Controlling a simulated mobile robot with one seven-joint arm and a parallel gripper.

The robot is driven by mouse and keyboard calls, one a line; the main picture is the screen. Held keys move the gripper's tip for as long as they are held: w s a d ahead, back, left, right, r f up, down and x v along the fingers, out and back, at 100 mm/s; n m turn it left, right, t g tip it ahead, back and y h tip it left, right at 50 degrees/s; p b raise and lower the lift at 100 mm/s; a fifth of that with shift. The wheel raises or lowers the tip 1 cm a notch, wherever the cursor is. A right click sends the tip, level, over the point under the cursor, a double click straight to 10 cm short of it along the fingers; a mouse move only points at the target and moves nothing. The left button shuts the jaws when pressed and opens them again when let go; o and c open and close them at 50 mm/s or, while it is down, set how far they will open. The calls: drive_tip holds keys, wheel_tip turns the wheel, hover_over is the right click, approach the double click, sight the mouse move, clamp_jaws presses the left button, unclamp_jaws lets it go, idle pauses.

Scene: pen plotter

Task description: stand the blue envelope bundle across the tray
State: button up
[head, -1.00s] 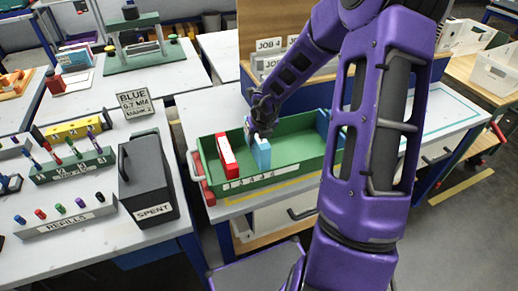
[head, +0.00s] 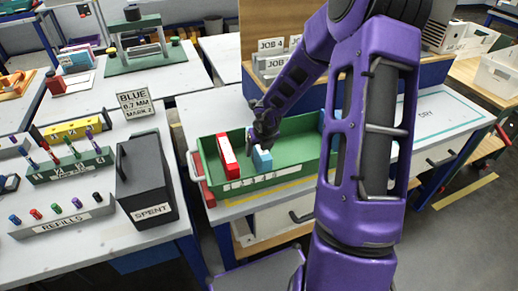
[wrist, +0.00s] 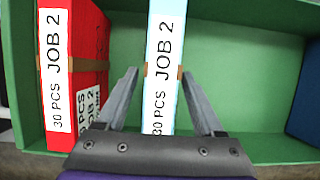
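The light-blue envelope bundle (wrist: 165,50) has a white spine label reading JOB 2, 30 PCS and a brown band. It stands upright across the green tray (wrist: 245,75), its lower part hidden behind the tray's front wall in the head view (head: 262,160). My gripper (wrist: 160,72) has one finger on each side of the bundle; small gaps show beside it, so the fingers look open. In the head view my gripper (head: 263,140) is just above and behind the bundle. A red bundle (wrist: 88,50), also labelled JOB 2, stands to the left, apart from it.
Something dark blue (wrist: 306,95) is at the tray's right end. Tray floor is clear between it and the light-blue bundle. The black SPENT box (head: 147,185) stands on the bench to the left. A wooden board with JOB-labelled holders (head: 270,65) rises behind the tray.

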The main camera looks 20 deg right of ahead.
drive_tip(key=p+v, duration=0.3)
drive_tip(key=v, duration=0.7)
drive_tip(key=shift+d+r, duration=0.1)
drive_tip(key=shift+v, duration=0.95)
